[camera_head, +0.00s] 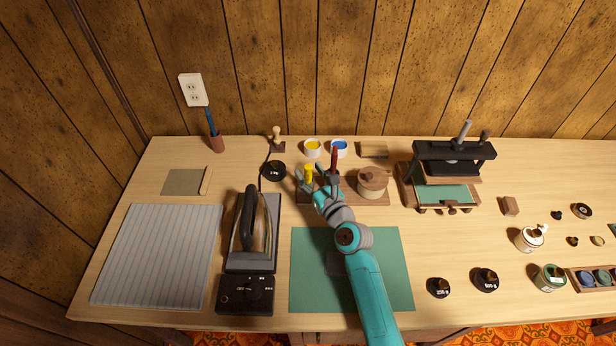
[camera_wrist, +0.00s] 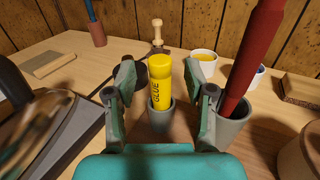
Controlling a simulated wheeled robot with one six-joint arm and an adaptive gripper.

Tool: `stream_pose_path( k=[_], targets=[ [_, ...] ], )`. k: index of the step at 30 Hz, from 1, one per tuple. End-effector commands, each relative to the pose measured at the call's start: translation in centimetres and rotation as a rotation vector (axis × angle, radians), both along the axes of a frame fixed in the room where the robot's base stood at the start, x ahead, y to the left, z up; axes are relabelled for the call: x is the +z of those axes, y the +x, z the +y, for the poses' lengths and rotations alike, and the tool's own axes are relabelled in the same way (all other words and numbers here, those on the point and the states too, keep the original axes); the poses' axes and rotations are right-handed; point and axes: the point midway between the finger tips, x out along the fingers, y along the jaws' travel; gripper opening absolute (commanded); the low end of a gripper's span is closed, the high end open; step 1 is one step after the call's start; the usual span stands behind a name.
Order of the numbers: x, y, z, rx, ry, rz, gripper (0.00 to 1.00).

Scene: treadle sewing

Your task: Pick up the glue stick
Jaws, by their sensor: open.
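The glue stick (camera_wrist: 160,80) is yellow with dark lettering. It stands upright in a grey cup (camera_wrist: 161,117) in the wrist view, its lower part hidden inside the cup. It also shows as a small yellow shape in the head view (camera_head: 309,171). My gripper (camera_wrist: 164,95) is open, with one finger on each side of the glue stick. Gaps show between the fingers and the stick. In the head view my gripper (camera_head: 318,182) is at the wooden stand behind the green mat.
A red-handled tool (camera_wrist: 250,55) leans in a second grey cup (camera_wrist: 234,125) close beside my right finger. An iron (camera_head: 253,225) stands to the left. A lidded wooden pot (camera_head: 372,182) is to the right. White pots (camera_head: 313,149) stand behind. The green mat (camera_head: 310,270) is mostly bare.

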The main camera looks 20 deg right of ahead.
Motion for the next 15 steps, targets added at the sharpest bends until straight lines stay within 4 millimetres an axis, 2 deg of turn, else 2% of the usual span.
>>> stream_pose_path(
  k=[4,12,13,15],
  targets=[
    [-0.07,1.36,0.22,0.000,-0.001,0.001,0.54],
    [-0.06,1.60,0.22,-0.001,0.000,0.001,0.54],
    [-0.06,1.60,0.22,-0.001,0.000,0.001,0.49],
    [-0.06,1.59,0.22,-0.001,0.000,0.001,0.31]
  ],
)
